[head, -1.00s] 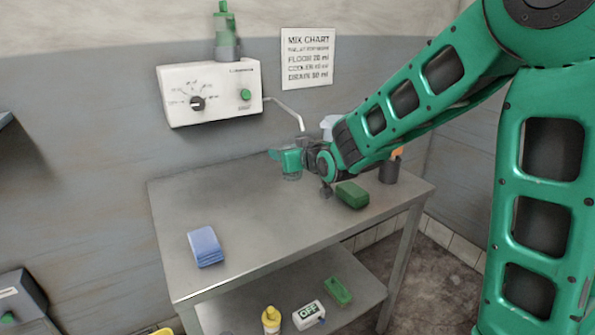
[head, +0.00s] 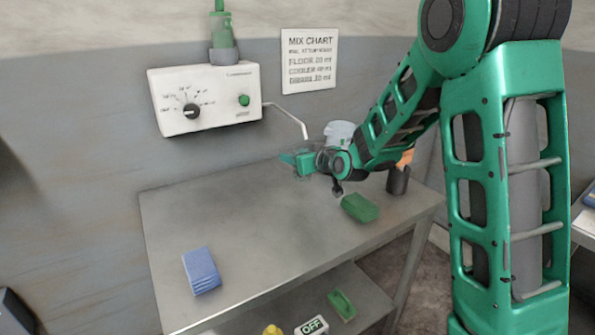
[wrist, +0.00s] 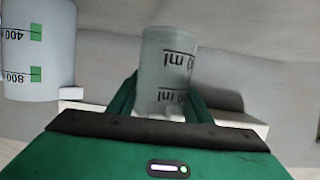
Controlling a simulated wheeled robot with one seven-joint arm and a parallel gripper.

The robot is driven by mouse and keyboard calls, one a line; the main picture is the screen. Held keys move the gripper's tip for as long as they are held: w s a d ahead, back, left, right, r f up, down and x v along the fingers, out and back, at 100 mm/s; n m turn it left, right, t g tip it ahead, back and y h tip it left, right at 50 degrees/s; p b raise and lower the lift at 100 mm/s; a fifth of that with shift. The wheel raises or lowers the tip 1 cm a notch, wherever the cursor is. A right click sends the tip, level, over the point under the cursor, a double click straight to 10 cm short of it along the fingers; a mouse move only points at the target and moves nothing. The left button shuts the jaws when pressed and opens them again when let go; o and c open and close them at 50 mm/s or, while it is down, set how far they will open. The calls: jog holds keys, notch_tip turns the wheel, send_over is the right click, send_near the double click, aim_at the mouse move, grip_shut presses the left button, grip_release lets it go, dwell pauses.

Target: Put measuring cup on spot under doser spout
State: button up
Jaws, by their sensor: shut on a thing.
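The measuring cup (wrist: 165,72) is a small clear cup with dark ml marks. In the wrist view it stands between the two fingers of my gripper (wrist: 160,108), which is shut on it. In the head view my gripper (head: 302,162) is over the back of the steel table, just below the tip of the doser spout (head: 303,130); the cup is only a faint clear shape there. The doser (head: 208,97) is a white wall box with a dial and a green button. I cannot make out the spot under the spout.
A large white graduated jug (head: 341,130) stands close behind my gripper; it also shows in the wrist view (wrist: 38,50). A green block (head: 360,208), a dark container (head: 398,181) and folded blue cloths (head: 201,271) are on the table (head: 255,235). Its front middle is clear.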

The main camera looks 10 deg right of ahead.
jog(key=shift+w+d+f, duration=0.2)
jog(key=shift+f, duration=0.65)
jog(key=shift+w+d+f, duration=0.15)
jog(key=shift+d+f, duration=0.1)
jog(key=shift+f, duration=0.6)
jog(key=shift+w+d+f, duration=0.2)
jog(key=shift+f, duration=0.65)
jog(key=o, duration=1)
jog(key=shift+f, duration=0.1)
jog(key=v, duration=1.1)
jog(key=shift+s+d+r, duration=0.2)
jog(key=shift+s+r, duration=0.05)
jog(key=shift+s, duration=0.2)
